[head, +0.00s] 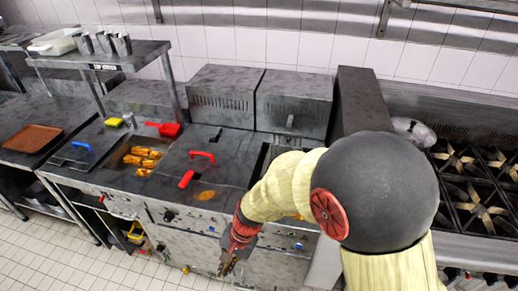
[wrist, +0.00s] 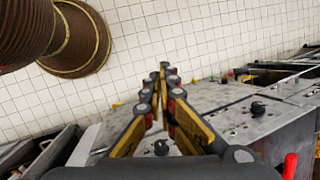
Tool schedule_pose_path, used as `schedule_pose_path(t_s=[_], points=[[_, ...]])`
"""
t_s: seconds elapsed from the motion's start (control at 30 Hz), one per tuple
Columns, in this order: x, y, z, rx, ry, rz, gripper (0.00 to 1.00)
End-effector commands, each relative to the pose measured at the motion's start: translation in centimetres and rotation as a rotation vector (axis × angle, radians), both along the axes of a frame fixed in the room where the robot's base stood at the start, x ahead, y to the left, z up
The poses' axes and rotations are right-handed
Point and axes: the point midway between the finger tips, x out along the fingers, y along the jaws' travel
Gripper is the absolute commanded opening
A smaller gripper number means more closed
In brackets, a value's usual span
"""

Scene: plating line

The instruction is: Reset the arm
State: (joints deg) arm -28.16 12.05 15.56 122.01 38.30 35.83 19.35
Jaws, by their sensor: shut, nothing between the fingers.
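My gripper (head: 230,262) hangs low in front of the steel counter's front panel in the head view, at the end of my bent arm. In the wrist view my gripper (wrist: 162,70) shows its yellow and black fingers drawn together at the tips, with nothing between them. The floor and the counter front with its dark knobs lie beyond the fingers. My arm hides part of the counter's right end in the head view.
The fryer counter (head: 222,172) has red handles (head: 202,156) and a well of orange-brown food (head: 142,158). A red scoop (head: 165,128), a brown tray (head: 33,139) and a blue handle (head: 82,146) lie left. A stove (head: 480,190) stands right. The tiled floor (head: 60,262) is clear at front left.

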Motion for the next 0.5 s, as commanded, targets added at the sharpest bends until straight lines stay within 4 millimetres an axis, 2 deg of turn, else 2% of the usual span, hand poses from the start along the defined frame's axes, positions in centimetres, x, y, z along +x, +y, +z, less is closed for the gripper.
schedule_pose_path(t_s=[0.03,0.2,0.4,0.5], points=[[-0.2,-1.7,1.9,0.003,-0.043,0.082,0.00],[-1.7,-7.9,6.8,-0.030,-0.162,0.335,0.00],[-3.6,-15.3,11.3,-0.120,-0.292,0.516,0.00],[-4.5,-18.7,13.2,-0.179,-0.356,0.553,0.00]])
